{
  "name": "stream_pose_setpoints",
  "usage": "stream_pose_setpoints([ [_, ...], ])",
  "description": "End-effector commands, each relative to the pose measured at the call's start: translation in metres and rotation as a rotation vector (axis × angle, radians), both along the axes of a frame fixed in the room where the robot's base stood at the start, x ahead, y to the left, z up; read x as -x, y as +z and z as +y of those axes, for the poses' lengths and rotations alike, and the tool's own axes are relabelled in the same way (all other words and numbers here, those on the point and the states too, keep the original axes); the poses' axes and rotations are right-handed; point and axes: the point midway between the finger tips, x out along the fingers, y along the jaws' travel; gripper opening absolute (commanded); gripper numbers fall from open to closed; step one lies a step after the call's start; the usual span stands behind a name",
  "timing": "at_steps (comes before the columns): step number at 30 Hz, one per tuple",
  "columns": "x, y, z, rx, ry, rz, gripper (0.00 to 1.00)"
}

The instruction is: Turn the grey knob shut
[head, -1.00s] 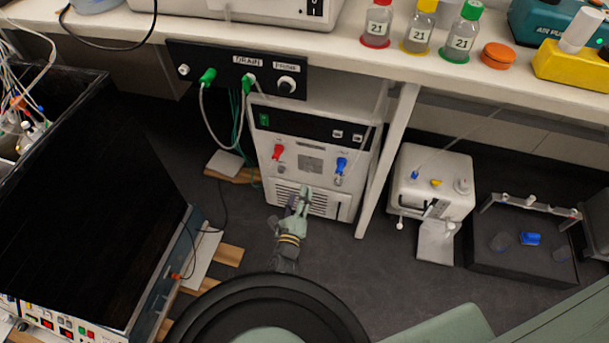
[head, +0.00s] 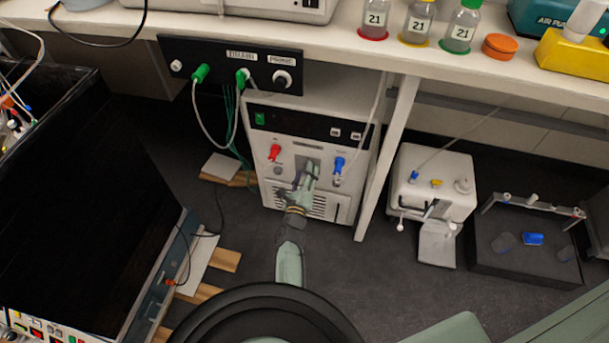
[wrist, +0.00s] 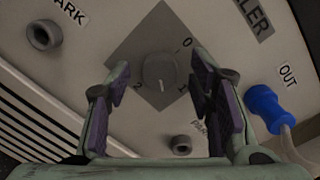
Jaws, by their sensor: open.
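The grey knob (wrist: 160,70) sits on a darker grey square plate marked 0, 1 and 2 on the white chiller front, seen in the wrist view. A small pale mark shows at its lower edge, between the 2 and the 1. My gripper (wrist: 161,76) is open, one finger on each side of the knob with visible gaps.
A blue OUT connector (wrist: 268,108) with its hose is close to the right finger. A red connector (head: 275,152) is on the unit's left side. A table leg (head: 388,160) stands right of the unit. White hoses hang from the drain panel (head: 215,62) above.

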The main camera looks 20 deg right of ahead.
Motion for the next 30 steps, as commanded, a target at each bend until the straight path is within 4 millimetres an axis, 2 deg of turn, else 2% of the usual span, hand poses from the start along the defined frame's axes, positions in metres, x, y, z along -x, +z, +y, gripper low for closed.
stream_pose_setpoints([
  [4,0.0001,0.0003,0.0001,0.000,0.000,0.000,0.49],
  [25,0.0002,0.0004,0.0002,0.000,0.000,0.000,0.02],
  [30,0.0002,0.0004,0.0003,0.003,0.000,0.002,0.00],
])
